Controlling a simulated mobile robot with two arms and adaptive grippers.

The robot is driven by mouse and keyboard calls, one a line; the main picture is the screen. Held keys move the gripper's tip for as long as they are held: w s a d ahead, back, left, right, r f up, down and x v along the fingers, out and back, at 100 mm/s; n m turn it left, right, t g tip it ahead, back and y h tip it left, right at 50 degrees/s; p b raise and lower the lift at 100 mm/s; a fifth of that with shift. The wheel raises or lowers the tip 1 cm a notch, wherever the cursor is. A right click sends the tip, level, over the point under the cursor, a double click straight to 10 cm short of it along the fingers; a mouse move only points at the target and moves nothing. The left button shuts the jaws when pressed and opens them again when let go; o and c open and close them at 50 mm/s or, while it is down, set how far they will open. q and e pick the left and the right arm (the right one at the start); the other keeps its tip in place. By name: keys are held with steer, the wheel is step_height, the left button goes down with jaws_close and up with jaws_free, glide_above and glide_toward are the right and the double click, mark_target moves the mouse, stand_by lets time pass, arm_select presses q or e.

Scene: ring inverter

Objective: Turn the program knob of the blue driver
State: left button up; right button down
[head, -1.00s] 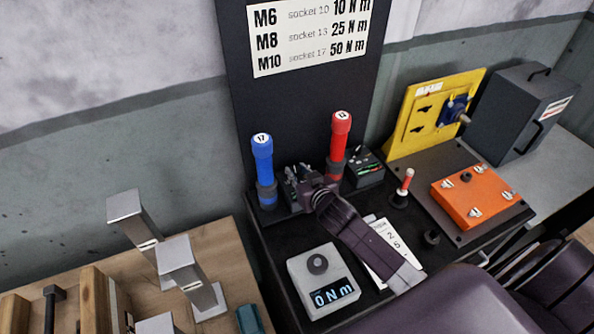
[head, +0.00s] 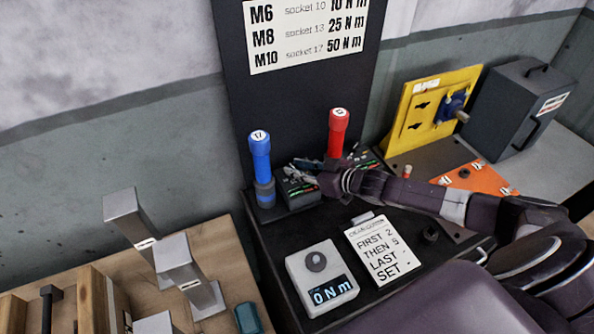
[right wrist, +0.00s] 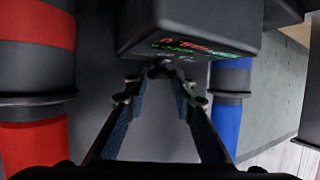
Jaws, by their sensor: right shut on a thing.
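The blue driver (head: 261,160), marked 17, stands upright in its holder. A dark control box (head: 297,194) with a lit display stands just right of it, between it and the red driver (head: 337,132). My right gripper (head: 304,172) reaches in from the right to this box. In the right wrist view, the box (right wrist: 190,20) is at the top, with the blue driver (right wrist: 228,100) to the right and the red one to the left. My right gripper (right wrist: 162,84) is shut on a small dark knob (right wrist: 161,69) at the box's edge, mostly hidden by the fingertips. My left gripper is out of view.
A torque tester (head: 322,279) reading 0 N m and a note card (head: 379,250) lie on the black bench in front. A second control box (head: 365,160) is behind my right wrist.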

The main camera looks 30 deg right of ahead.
steer(key=shift+w+d+n+y+b, duration=0.2)
steer(key=shift+n+y+b, duration=0.3)
steer(key=shift+n+y, duration=0.2)
steer(key=shift+s+n+g+y, duration=0.1)
steer(key=shift+n+g+y, duration=0.2)
steer(key=shift+g+y, duration=0.15)
steer(key=c, duration=1.7)
jaws_free()
steer(key=shift+o, duration=0.2)
steer(key=v, duration=1.2)
steer(key=shift+a, duration=0.15)
